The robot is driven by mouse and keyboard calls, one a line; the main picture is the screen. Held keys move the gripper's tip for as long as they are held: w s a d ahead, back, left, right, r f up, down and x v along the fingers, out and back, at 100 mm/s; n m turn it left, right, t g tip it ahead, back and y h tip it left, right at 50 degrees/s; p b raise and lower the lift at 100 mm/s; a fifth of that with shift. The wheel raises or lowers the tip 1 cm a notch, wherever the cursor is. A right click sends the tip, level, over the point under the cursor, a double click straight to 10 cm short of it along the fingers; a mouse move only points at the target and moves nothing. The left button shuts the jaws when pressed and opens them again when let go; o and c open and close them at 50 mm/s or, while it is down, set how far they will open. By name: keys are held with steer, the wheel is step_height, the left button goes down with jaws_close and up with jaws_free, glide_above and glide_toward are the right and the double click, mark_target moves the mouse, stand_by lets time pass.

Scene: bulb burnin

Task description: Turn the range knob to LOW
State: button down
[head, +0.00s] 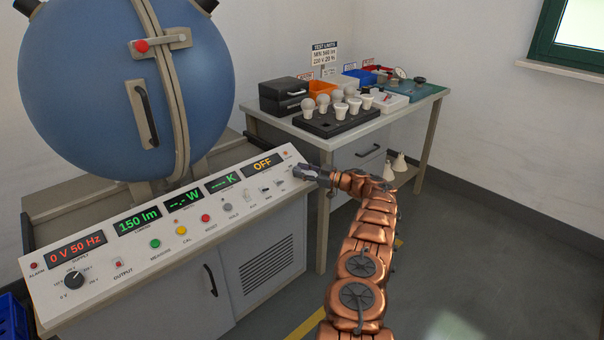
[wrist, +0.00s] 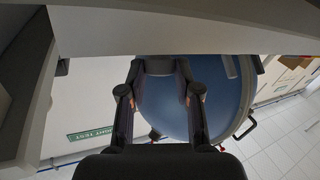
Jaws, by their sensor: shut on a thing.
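The control panel (head: 180,222) is a sloped white console below a blue sphere. My gripper (head: 300,171) is at the panel's right end, below the amber display reading OFF (head: 262,164). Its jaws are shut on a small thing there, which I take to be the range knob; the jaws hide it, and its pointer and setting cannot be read. In the wrist view, my gripper (wrist: 159,72) has its two fingers on either side of a dark grey part, with a pale panel edge across the top.
A black supply knob (head: 74,280), coloured buttons (head: 181,230) and small switches (head: 265,190) line the panel. A bench (head: 336,140) behind my arm holds a black tray of bulbs (head: 318,127) and boxes. Floor to the right is clear.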

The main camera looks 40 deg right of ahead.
steer(key=shift+n+y, duration=0.3)
stand_by(0.5)
steer(key=c, duration=0.8)
jaws_free()
steer(key=v, duration=1.2)
steer(key=shift+r, duration=0.15)
